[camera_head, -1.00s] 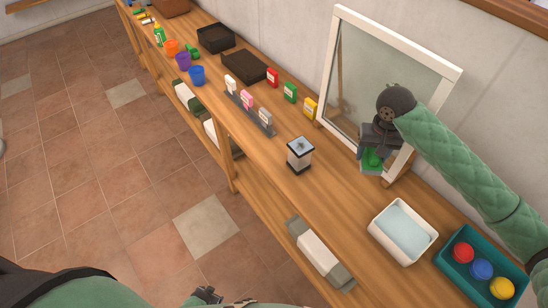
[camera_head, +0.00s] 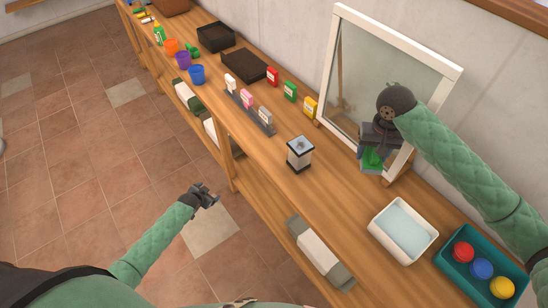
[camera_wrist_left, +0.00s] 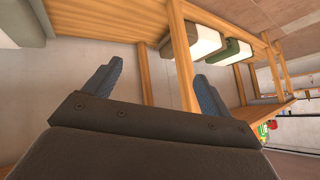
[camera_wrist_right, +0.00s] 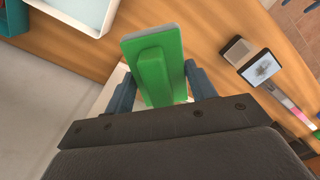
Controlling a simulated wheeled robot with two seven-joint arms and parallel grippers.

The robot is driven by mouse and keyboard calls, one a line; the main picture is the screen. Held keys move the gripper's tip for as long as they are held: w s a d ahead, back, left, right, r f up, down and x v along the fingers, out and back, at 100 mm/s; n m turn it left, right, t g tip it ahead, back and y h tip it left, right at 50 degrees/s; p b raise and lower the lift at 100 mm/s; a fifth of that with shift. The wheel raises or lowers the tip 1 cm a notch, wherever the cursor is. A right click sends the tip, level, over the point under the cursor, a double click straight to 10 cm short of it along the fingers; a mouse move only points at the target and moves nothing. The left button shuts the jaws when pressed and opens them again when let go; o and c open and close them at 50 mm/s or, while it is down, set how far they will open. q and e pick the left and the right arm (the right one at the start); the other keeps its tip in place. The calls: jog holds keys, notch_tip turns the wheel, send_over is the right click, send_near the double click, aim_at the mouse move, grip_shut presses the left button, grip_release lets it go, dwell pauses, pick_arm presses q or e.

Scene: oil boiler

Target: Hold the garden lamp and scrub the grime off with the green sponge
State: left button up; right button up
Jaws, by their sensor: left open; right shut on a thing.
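The garden lamp (camera_head: 300,153), a small lantern with pale sides, a dark base and a dark-rimmed top with a greyish patch, stands upright on the wooden bench. It also shows in the right wrist view (camera_wrist_right: 260,67). My right gripper (camera_head: 374,150) is shut on the green sponge (camera_wrist_right: 157,65), which has a grey layer on one face. It holds the sponge in front of the framed pane, to the right of the lamp and apart from it. My left gripper (camera_head: 207,195) is open and empty, left of the bench's front edge and away from the lamp.
A white tub of pale blue liquid (camera_head: 404,232) and a teal crate (camera_head: 447,262) with coloured round things stand at the right. A white-framed pane (camera_head: 390,80) leans on the wall. Small boxes (camera_head: 250,106) stand left of the lamp. Bench around the lamp is clear.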

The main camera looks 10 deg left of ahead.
pick_arm(q)
jog(key=w+d+r+m+t+h, duration=0.15)
jog(key=w+r, duration=0.25)
jog(key=r, duration=0.4)
jog(key=w+d+r+h, duration=0.1)
jog(key=w+d+r, duration=0.25)
jog(key=r, duration=0.55)
jog(key=w+d+r+m+t+h, duration=0.1)
jog(key=w+r, duration=0.3)
jog(key=r, duration=0.4)
jog(key=g+h, duration=0.3)
jog(key=h, duration=0.3)
send_near(300, 151)
jog(key=shift+m+t+y, duration=0.25)
jog(key=shift+m, duration=0.2)
jog(key=w+d+f, duration=0.2)
jog(key=w, duration=0.1)
jog(key=w+d+f, duration=0.2)
jog(key=f, duration=0.1)
jog(key=w+d+f, duration=0.2)
jog(key=w+d, duration=0.1)
jog(key=shift+w+d+f, duration=0.1)
jog(key=shift+w+f, duration=0.25)
jog(key=shift+f, duration=0.05)
jog(key=c, duration=1.3)
